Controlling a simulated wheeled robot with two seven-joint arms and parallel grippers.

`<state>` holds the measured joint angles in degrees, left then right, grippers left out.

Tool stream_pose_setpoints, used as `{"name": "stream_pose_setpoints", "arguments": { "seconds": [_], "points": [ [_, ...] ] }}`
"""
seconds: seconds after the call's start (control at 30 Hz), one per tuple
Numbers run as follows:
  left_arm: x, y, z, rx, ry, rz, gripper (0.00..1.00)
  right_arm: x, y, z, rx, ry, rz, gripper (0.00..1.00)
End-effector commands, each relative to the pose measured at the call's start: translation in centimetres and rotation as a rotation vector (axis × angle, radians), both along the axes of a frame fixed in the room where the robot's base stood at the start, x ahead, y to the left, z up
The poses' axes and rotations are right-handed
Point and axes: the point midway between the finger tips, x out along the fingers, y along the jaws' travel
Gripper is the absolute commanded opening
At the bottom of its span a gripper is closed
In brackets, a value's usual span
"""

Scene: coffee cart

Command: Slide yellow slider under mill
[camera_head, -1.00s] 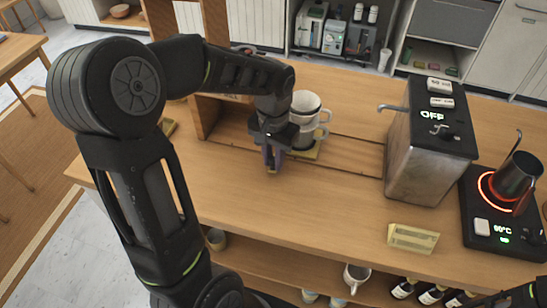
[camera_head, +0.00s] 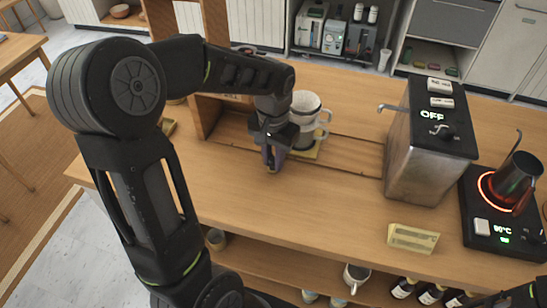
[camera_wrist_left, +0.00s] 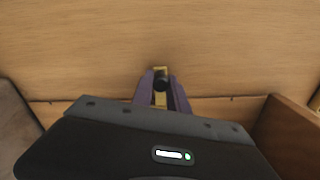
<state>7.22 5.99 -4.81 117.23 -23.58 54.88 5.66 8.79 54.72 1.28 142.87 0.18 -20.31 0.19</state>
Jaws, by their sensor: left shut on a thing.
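My left gripper (camera_head: 272,162) is low at the left end of the slider, fingers pointing down. In the left wrist view its purple fingers (camera_wrist_left: 161,88) are closed around a small dark knob on a yellow strip (camera_wrist_left: 159,71). A wooden housing (camera_head: 209,112) stands just left of the gripper, partly hidden by my arm.
A metal machine marked OFF (camera_head: 428,150) stands to the right, with a lit heating plate (camera_head: 500,243) and dark jug (camera_head: 514,180) beyond it. The front middle of the counter is clear.

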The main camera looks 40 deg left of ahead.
Motion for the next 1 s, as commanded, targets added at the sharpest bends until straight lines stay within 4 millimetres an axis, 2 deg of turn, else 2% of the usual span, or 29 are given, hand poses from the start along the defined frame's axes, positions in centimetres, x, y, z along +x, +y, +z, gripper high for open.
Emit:
{"name": "stream_pose_setpoints", "arguments": {
  "seconds": [0.17,0.47,0.73,0.77,1.0],
  "points": [
    [0.0,0.3,0.1,0.000,-0.001,0.001,0.00,0.0,0.0,0.0,0.000,0.000,0.000,0.36],
    [-1.4,4.3,0.1,0.001,-0.002,0.003,0.00,0.0,0.0,0.0,0.000,0.000,0.000,0.36],
    [-1.5,4.4,0.0,0.000,-0.002,0.000,0.00,0.0,0.0,0.0,0.000,0.000,0.000,0.36],
    [-1.5,4.4,0.0,0.000,-0.002,0.000,0.21,0.0,0.0,0.0,0.000,0.000,0.000,0.36],
    [-1.5,4.4,0.0,0.000,-0.001,0.000,0.41,0.0,0.0,0.0,0.000,0.000,0.000,0.36]
  ]
}}
